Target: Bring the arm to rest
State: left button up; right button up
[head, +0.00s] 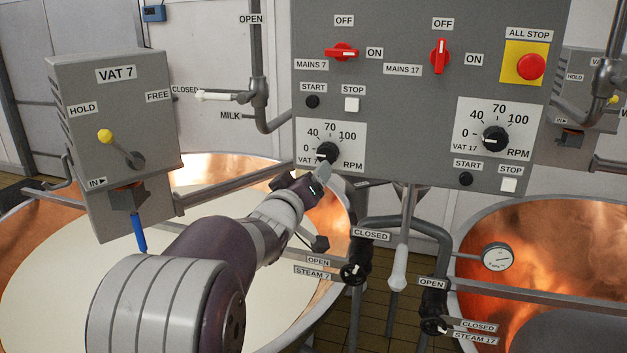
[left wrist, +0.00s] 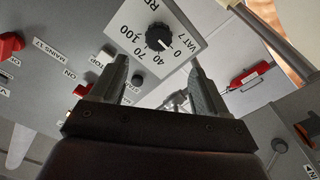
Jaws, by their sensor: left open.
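My left arm reaches up from the bottom of the head view. Its gripper (head: 318,177) is just in front of the lower edge of the VAT 7 RPM dial. In the left wrist view the gripper (left wrist: 158,66) is open and empty, its two fingers apart. The black VAT 7 speed knob (left wrist: 158,37) shows beyond the gap between the fingertips, apparently not gripped. In the head view this knob (head: 327,152) sits just above the gripper, its white pointer near 0. My right gripper is in neither view.
The grey control panel (head: 400,110) stands close ahead. The VAT 7 box (head: 115,130) with its yellow-tipped lever is left of my arm. Copper vats stand left (head: 335,205) and right (head: 480,215). Pipes and the Steam 7 valve (head: 354,274) are right of my forearm.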

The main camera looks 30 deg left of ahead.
pick_arm(q)
jog(key=s+d+f+m+g, duration=0.1)
jog(key=s+f+m+g, duration=0.2)
jog(key=f, duration=0.5)
jog(key=s+d+f+g, duration=0.1)
jog(key=s+f+g, duration=0.35)
jog(key=f, duration=0.35)
jog(key=s+d+f+m+g+h, duration=0.4)
jog(key=s+d+f+m+g, duration=0.2)
jog(key=s+d+f, duration=0.7)
jog(key=s+d+g, duration=0.2)
jog(key=s+d, duration=0.1)
jog(key=d, duration=0.1)
jog(key=shift+f+m, duration=0.3)
jog(key=shift+m, duration=0.1)
jog(key=shift+g, duration=0.25)
